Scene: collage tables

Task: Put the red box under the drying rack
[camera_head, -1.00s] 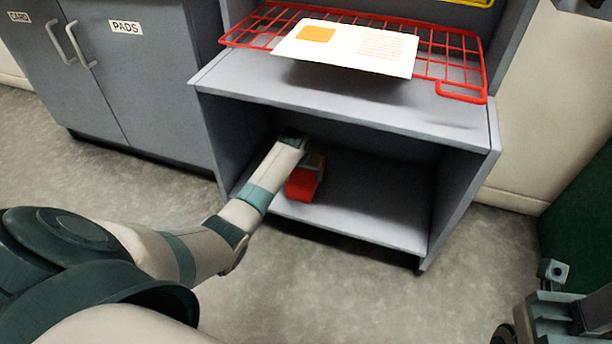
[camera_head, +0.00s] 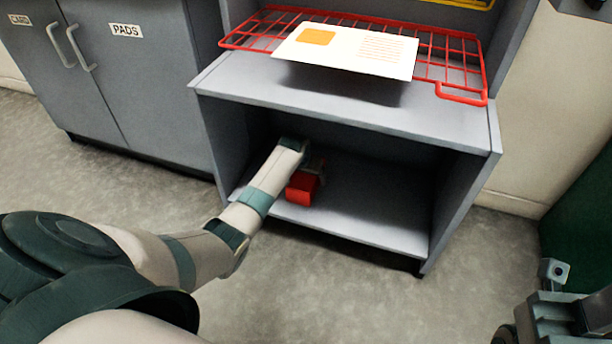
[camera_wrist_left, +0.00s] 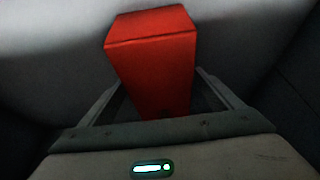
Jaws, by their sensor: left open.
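The red box (camera_head: 301,188) stands on the floor of the grey unit's lower compartment, near its front left. In the left wrist view the red box (camera_wrist_left: 155,65) stands between my open left fingers, with a gap visible beside each finger. My left gripper (camera_head: 316,166) reaches into the compartment at the box and is partly hidden by my forearm. The red wire drying rack (camera_head: 455,70) lies on the shelf above, with a white printed card (camera_head: 345,48) on it. My right gripper (camera_head: 562,305) is partly in view at the lower right, clear of the unit.
The shelf board (camera_head: 240,82) roofs the compartment, and its side wall (camera_head: 470,190) bounds the right. The compartment floor (camera_head: 375,215) is free to the right of the box. A grey cabinet (camera_head: 150,95) labelled PADS stands at the left.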

